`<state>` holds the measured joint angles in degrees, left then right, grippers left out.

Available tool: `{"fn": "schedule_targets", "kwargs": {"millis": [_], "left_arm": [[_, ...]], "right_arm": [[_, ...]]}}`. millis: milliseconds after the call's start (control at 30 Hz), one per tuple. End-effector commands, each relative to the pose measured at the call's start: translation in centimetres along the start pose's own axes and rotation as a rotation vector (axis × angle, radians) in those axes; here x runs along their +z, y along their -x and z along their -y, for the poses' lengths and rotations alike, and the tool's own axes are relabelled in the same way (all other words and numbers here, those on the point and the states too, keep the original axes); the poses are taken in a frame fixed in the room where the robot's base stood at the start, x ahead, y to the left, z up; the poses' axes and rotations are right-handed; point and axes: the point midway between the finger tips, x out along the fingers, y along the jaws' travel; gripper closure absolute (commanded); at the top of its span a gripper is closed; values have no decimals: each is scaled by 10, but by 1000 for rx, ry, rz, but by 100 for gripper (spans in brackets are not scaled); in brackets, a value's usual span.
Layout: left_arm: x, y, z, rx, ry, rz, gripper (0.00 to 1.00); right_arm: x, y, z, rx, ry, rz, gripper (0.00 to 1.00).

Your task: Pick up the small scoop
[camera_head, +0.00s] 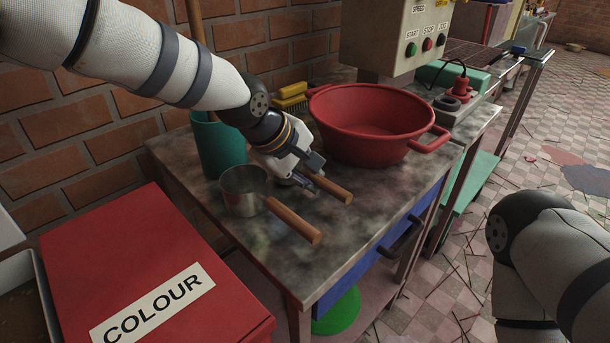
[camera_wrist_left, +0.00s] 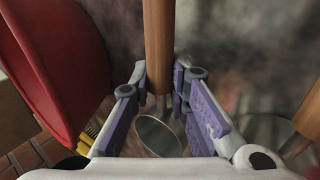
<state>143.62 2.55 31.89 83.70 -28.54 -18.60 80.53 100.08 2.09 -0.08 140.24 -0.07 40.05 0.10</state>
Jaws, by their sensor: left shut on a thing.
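The small scoop has a wooden handle (camera_head: 332,188) and a metal bowl, which is mostly hidden behind my gripper in the head view. My left gripper (camera_head: 306,178) is at this handle, above the table. In the left wrist view the small scoop's wooden handle (camera_wrist_left: 158,45) runs between my left fingers (camera_wrist_left: 160,84), which are shut on it near the bowl (camera_wrist_left: 160,135). Whether the scoop touches the table I cannot tell. My right gripper is out of view; only part of my right arm shows.
A larger metal scoop (camera_head: 244,190) with a wooden handle stands just left of my gripper on the stained table (camera_head: 362,235). A red basin (camera_head: 375,120) stands behind it. A teal container (camera_head: 218,148) and yellow brushes (camera_head: 292,92) are near the wall.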

Motion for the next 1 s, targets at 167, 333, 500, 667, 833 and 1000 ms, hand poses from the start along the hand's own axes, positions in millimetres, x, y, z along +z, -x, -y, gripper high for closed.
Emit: {"fn": "schedule_targets", "kwargs": {"millis": [167,333,500,667,833,1000], "left_arm": [[8,37,-20,8,-7,-5,100],[40,86,-32,13,-10,-11,100],[79,116,-26,11,-9,-10,100],[106,133,-19,9,-5,-8,100],[121,140,-15,5,-2,-3,100],[122,140,-13,3,-1,1,100]], "right_arm": [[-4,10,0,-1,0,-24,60],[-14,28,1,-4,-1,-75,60],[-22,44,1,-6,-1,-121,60],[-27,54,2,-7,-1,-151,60],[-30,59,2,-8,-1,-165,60],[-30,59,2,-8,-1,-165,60]]}}
